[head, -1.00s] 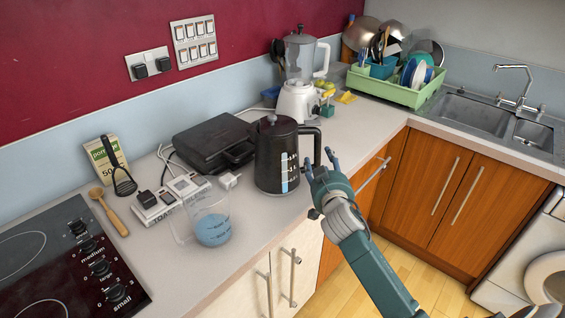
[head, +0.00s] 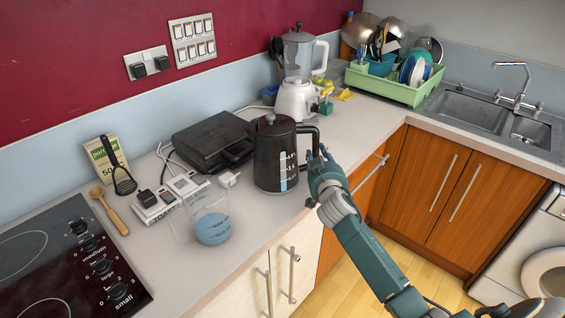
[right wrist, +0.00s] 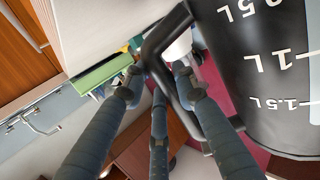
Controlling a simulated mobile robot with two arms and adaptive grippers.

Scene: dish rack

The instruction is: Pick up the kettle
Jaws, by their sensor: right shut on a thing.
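The black kettle (head: 270,150) stands upright on the counter, with a water gauge on its front and its handle (head: 312,133) pointing right. In the right wrist view the kettle's body (right wrist: 275,70) fills the right side with its litre marks, and its handle (right wrist: 158,62) runs between the fingers. My right gripper (head: 318,160) is at the handle, its fingers (right wrist: 158,85) closed around it. The kettle still rests on the counter. My left gripper is not in view.
A black grill (head: 212,142) sits behind and left of the kettle. A measuring jug (head: 212,228) with blue liquid and a power strip (head: 170,198) are to the left. A white blender (head: 297,100) stands behind. The counter edge is close in front.

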